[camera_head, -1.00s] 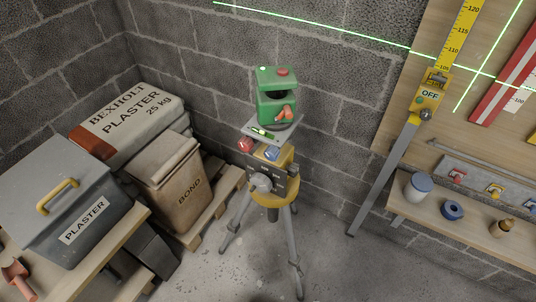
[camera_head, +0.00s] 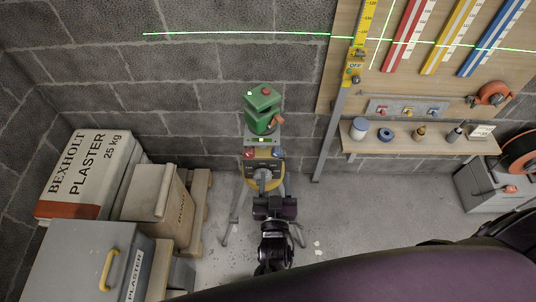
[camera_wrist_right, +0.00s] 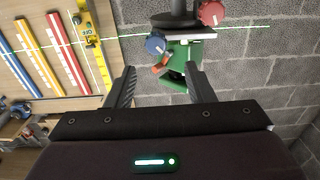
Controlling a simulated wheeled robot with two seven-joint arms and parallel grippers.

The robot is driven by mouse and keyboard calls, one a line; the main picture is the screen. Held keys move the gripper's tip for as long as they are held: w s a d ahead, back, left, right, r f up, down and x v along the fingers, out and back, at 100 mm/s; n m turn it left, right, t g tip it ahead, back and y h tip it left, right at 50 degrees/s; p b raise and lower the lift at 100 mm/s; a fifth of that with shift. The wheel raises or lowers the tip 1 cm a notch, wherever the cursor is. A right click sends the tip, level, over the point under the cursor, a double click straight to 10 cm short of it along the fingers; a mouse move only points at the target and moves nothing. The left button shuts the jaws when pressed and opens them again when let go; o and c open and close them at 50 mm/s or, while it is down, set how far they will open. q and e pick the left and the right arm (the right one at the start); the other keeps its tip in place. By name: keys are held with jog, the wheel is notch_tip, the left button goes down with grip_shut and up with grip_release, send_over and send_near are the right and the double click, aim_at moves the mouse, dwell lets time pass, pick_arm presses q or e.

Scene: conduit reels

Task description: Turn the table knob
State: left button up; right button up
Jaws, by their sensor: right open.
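A green laser level (camera_head: 262,108) stands on a small tilting table (camera_head: 262,142) on a yellow-headed tripod (camera_head: 252,185). Below the table are a red knob (camera_head: 249,153) and a blue knob (camera_head: 277,153); which is the table knob I cannot tell. A grey round knob (camera_head: 262,175) is on the front of the head. My right gripper (camera_head: 274,202) is in front of and below the head, overlapping it. In the right wrist view its fingers (camera_wrist_right: 160,70) are apart and empty, with the blue knob (camera_wrist_right: 155,43) and the red knob (camera_wrist_right: 211,13) beyond their tips.
Plaster bags (camera_head: 88,175), a tan bond bag (camera_head: 158,205) and a grey box (camera_head: 88,265) fill the left. A board with coloured rules (camera_head: 440,45) and a shelf (camera_head: 400,146) with small items are at the right. Floor between tripod and shelf is clear.

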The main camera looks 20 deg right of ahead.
aim_at(277, 155)
jog(key=x, duration=0.2)
jog(key=d+p+x, duration=0.1)
jog(key=x, duration=0.1)
jog(key=shift+w, duration=0.2)
jog(key=shift+p+x, duration=0.35)
jog(key=shift+x, duration=0.65)
jog(key=shift+w+a+f, duration=0.1)
jog(key=shift+w+f, duration=0.05)
jog(key=shift+w, duration=0.3)
jog(key=c, duration=1)
pick_arm(q)
jog(key=shift+s+d+r, duration=0.2)
jog(key=shift+d+r, duration=0.75)
jog(key=shift+r, duration=0.15)
